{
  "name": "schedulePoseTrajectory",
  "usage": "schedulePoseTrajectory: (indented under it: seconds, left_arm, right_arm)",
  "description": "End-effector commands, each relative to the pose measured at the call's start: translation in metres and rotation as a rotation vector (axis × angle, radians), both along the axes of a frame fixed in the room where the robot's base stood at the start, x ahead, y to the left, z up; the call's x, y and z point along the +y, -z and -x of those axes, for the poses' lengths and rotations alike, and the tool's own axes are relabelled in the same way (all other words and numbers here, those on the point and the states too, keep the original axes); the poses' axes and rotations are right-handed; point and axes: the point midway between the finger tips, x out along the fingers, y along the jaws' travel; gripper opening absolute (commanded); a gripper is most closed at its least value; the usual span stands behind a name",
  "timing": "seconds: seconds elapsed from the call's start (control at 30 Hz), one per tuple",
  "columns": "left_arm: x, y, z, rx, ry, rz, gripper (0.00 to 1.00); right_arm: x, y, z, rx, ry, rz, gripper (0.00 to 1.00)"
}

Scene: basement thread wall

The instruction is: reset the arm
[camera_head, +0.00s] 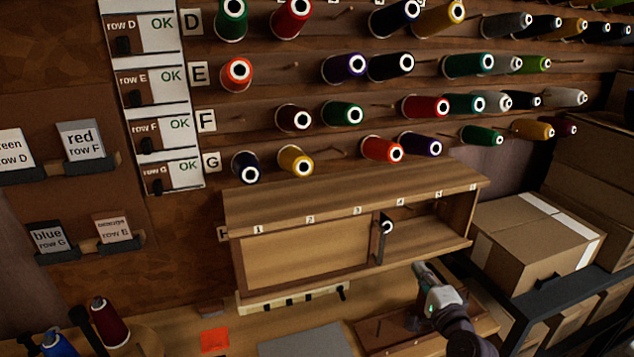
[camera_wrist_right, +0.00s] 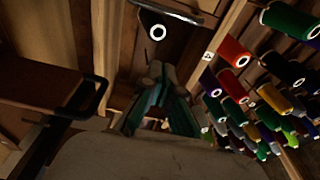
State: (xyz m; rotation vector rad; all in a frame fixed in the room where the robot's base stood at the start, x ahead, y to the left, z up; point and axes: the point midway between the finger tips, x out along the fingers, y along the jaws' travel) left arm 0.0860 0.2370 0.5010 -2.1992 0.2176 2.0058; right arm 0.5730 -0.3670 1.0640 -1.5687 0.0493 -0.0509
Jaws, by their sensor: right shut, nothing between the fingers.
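My right gripper (camera_head: 422,270) is in front of the right end of a wooden cabinet, over the bench. It is shut and empty; its closed fingers also show in the right wrist view (camera_wrist_right: 160,85). The cabinet (camera_head: 350,197) has numbered slots along its top edge. A light wood panel (camera_head: 305,270) covers its left part, and the right part stands open. A dark spool with a white ring (camera_head: 388,227) sits inside the open part, and the ring shows in the wrist view (camera_wrist_right: 158,32). The gripper is apart from the spool. My left gripper is not in view.
Rows of coloured thread spools (camera_head: 345,113) stick out from the wall above. Cardboard boxes (camera_head: 535,235) stand on a dark rack at the right. A wooden stand with pegs (camera_head: 385,335) lies near my right arm. An orange card (camera_head: 214,340) and a grey mat (camera_head: 305,342) lie on the bench.

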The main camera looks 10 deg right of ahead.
Motion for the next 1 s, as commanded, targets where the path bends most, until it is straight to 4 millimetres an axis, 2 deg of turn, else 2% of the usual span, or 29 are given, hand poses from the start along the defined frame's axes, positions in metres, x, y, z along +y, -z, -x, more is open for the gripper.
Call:
schedulePoseTrajectory:
  seconds: [0.07, 0.13, 0.23, 0.33, 0.43, 0.53, 0.7, 1.0]
  left_arm:
    - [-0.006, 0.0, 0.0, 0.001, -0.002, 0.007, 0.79]
    - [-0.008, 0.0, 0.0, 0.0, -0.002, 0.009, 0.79]
    - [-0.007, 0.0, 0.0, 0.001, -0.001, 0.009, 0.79]
    - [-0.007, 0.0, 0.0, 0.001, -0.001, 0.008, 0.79]
    - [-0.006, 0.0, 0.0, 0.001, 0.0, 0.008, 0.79]
    - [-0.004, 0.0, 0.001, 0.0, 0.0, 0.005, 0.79]
    - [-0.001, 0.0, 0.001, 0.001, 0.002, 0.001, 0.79]
    - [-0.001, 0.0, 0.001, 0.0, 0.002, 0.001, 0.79]
  right_arm:
    - [0.008, 0.005, 0.003, 0.025, -0.023, 0.035, 0.0]
    - [0.026, 0.015, 0.01, 0.08, -0.076, 0.118, 0.0]
    - [0.068, 0.042, 0.034, 0.217, -0.213, 0.331, 0.0]
    - [0.113, 0.079, 0.079, 0.39, -0.402, 0.614, 0.0]
    - [0.139, 0.106, 0.125, 0.529, -0.567, 0.846, 0.0]
    - [0.152, 0.122, 0.164, 0.631, -0.695, 1.011, 0.0]
    - [0.162, 0.136, 0.22, 0.759, -0.866, 1.207, 0.0]
    - [0.162, 0.138, 0.303, 0.935, -1.119, 1.437, 0.0]
